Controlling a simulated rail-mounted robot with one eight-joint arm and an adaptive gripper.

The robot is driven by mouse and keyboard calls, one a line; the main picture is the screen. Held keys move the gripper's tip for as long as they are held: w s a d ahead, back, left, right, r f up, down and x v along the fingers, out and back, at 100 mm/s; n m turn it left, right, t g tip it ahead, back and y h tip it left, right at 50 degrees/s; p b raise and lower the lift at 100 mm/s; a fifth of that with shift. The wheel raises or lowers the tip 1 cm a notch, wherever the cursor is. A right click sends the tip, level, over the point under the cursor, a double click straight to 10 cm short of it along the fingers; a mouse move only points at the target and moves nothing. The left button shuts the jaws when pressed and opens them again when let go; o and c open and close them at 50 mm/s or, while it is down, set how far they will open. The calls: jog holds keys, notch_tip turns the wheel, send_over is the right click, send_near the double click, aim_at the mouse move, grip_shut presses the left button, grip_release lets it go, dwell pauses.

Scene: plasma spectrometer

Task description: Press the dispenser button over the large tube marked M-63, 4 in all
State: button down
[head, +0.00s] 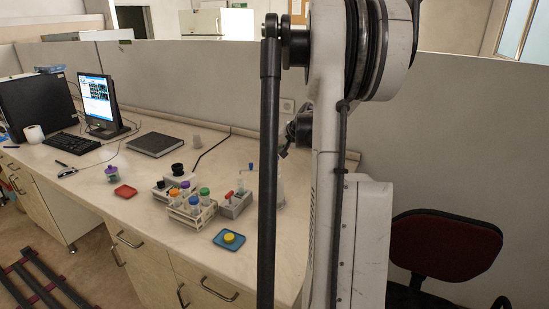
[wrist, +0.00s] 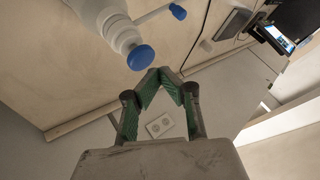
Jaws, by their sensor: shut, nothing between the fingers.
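A white dispenser bottle (head: 278,190) stands on the bench, partly hidden behind my arm in the head view. In the wrist view the dispenser body (wrist: 105,22) shows at the top with a round blue button (wrist: 141,57) and a side spout with a blue tip (wrist: 178,12). My gripper (wrist: 160,74) is shut and empty, its fingertips close beside the blue button in the picture; I cannot tell whether they touch. A white rack (head: 190,219) holds several tubes with coloured caps. No M-63 marking is readable, and the tube under the spout cannot be made out.
A grey block (head: 235,208) with a red-topped item stands between rack and dispenser. A dark closed laptop (head: 156,145) lies behind. A partition wall (head: 215,75) closes the back.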

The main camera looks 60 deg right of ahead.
aim_at(275, 157)
jog(key=shift+f, duration=0.15)
dwell(0.5)
jog(key=shift+f+b, duration=0.3)
jog(key=shift+b, duration=0.2)
jog(key=shift+f+b, duration=0.6)
jog(key=shift+f, duration=0.2)
dwell(0.9)
jog(key=shift+r, duration=0.1)
jog(key=shift+r+p, duration=0.6)
jog(key=shift+r, duration=0.55)
jog(key=shift+r+p, duration=1.25)
jog(key=shift+r, duration=1.3)
